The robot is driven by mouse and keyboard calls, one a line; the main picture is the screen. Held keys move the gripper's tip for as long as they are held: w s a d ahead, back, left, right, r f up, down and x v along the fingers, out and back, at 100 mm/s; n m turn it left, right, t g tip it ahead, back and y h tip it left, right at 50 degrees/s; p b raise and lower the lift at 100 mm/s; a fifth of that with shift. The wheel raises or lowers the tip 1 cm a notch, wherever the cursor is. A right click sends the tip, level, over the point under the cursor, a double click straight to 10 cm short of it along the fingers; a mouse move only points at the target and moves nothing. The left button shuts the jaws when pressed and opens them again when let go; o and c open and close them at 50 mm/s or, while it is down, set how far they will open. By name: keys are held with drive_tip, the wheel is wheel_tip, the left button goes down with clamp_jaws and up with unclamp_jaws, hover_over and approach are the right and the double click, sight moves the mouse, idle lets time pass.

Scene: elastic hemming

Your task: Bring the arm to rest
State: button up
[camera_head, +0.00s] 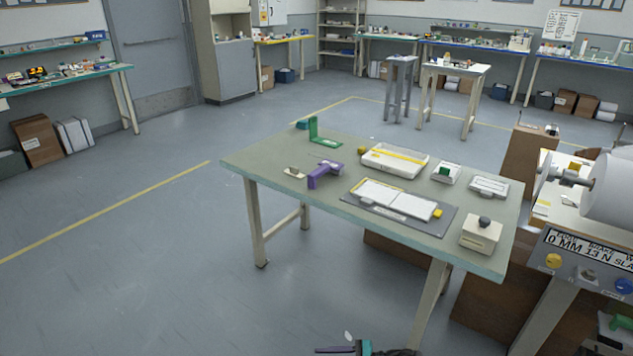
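My gripper (350,348) shows only in part at the bottom edge of the head view, right of the middle. I see a dark purple piece, a teal piece and a small pale rounded piece there. The rest of the arm is cut off by the frame. The visible part is low and in front of the workbench (290,190), apart from its top. Whether the fingers are open or shut does not show, and I see nothing clearly held.
The workbench carries a green stand (322,140), a purple tool (322,174), a white tray (394,161), a grey mat (362,202) and a cream box (480,236). A machine with a large roll (610,190) stands at right. The floor (140,260) at left is clear.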

drive_tip(key=s+a+f+n+g+h+p, duration=0.1)
drive_tip(key=s+f+n+g+h+p, duration=0.2)
drive_tip(key=s, duration=0.6)
drive_tip(key=s+f+n+g+h, duration=0.3)
drive_tip(key=s+n+g+h, duration=0.15)
drive_tip(key=s, duration=0.55)
drive_tip(key=s+d+f+n+h, duration=0.1)
drive_tip(key=s+d+n+h, duration=0.1)
drive_tip(key=d+n+h, duration=0.2)
drive_tip(key=s+d+f+n+h, duration=0.1)
drive_tip(key=s+d+n+h, duration=0.2)
drive_tip(key=d, duration=0.8)
drive_tip(key=shift+d+f+n+h, duration=0.2)
drive_tip(key=shift+n+h, duration=0.25)
drive_tip(key=shift+n, duration=0.3)
drive_tip(key=c, duration=0.5)
